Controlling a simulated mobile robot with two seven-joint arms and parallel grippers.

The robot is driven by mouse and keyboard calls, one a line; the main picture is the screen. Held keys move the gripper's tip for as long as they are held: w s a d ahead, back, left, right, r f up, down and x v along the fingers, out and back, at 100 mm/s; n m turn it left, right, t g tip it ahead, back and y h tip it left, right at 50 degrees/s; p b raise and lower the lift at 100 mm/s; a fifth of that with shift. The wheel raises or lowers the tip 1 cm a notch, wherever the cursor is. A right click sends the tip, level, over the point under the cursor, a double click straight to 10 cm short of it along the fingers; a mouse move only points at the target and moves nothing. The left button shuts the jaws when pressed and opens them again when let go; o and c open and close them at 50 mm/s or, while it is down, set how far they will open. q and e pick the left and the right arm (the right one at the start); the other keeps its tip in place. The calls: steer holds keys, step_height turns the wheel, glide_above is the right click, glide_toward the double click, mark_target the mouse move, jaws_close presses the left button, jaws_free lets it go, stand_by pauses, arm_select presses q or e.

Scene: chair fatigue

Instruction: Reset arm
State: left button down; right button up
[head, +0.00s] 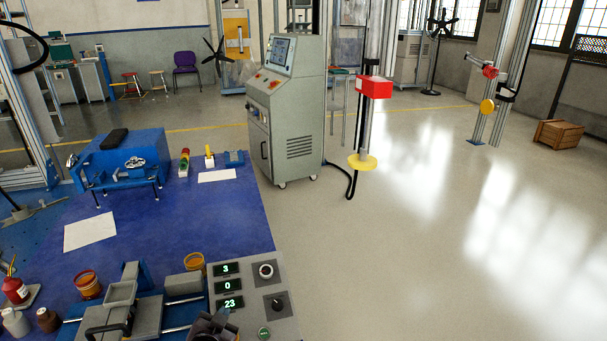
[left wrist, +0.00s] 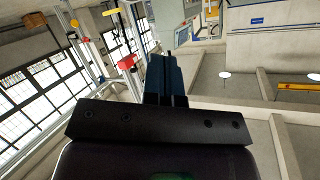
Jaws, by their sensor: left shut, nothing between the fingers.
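A vertical test arm with a red block (head: 374,87) and a yellow round pad (head: 362,161) at its lower end stands right of the grey console. A second arm with a red part (head: 490,72) and a yellow disc (head: 487,106) is on a metal frame at the far right. A control panel (head: 255,300) with green displays 3, 0 and 23, a knob and buttons lies at the table's front right corner. My left gripper (head: 212,325) is partly visible at the bottom edge, by the panel. In the left wrist view its fingers (left wrist: 167,75) are together and empty. My right gripper is not visible.
The grey console (head: 290,110) stands behind the table. Open floor lies to the right, with a wooden crate (head: 558,134) at the far right.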

arm_select(q)
steer(key=s+a+r+n+p, duration=0.25)
steer(key=s+r, duration=0.25)
steer(key=s, duration=0.4)
steer(key=s+a+n+g+p, duration=0.1)
steer(key=s+a+p, duration=0.1)
steer(key=s, duration=1.1)
steer(key=s+a+n+g+y+p, duration=0.1)
steer(key=s+a+g+p, duration=0.1)
steer(key=s, duration=1.2)
steer(key=shift+a+r+p, duration=0.3)
steer(key=shift+a+p, duration=0.2)
steer(key=shift+a, duration=0.1)
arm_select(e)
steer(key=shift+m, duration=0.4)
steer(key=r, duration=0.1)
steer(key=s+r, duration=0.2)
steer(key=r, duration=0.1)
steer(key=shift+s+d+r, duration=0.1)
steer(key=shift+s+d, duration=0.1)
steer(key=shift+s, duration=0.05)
arm_select(q)
steer(key=shift+s+a, duration=0.1)
steer(key=shift+s, duration=0.05)
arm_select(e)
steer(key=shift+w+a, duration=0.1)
